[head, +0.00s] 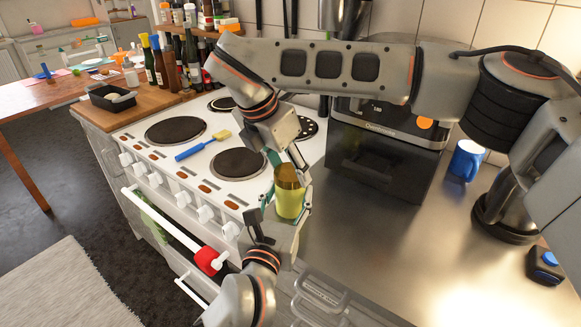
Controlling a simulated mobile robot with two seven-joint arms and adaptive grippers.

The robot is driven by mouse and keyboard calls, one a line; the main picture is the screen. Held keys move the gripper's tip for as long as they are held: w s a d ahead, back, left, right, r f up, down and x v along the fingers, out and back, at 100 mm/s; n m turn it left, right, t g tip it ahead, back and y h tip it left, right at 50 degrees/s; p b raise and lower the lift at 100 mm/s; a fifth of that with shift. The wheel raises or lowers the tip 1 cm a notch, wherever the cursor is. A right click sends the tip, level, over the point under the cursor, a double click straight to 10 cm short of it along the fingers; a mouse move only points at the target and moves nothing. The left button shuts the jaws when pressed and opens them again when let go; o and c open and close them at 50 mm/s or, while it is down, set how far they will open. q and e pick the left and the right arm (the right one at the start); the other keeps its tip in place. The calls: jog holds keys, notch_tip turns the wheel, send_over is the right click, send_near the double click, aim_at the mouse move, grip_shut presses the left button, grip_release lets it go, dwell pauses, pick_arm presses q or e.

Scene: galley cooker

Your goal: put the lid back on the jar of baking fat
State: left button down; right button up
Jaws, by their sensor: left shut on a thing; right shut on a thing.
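The jar of baking fat (289,204), a yellow-green cylinder, is upright in my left gripper (287,200), whose teal-edged fingers are shut around its sides. It is held in front of the cooker's right edge, near the counter. The brown-amber piece at its top (287,174) appears to be the lid. My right gripper (298,158) reaches down from above and is shut at this piece. The fingers partly cover it, and I cannot tell whether the lid is seated on the rim.
The white cooker (165,158) has dark hotplates and a blue-handled brush (203,146) lying on top. A dark oven (375,160) stands behind the steel counter (370,240). A blue mug (466,160) stands at the right. The counter's middle is clear.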

jog(key=m+g, duration=0.1)
jog(key=m, duration=0.3)
jog(key=shift+w+h, duration=0.1)
jog(key=shift+h, duration=0.3)
jog(key=o, duration=0.8)
jog(key=shift+r, duration=2.25)
jog(key=shift+c, duration=0.4)
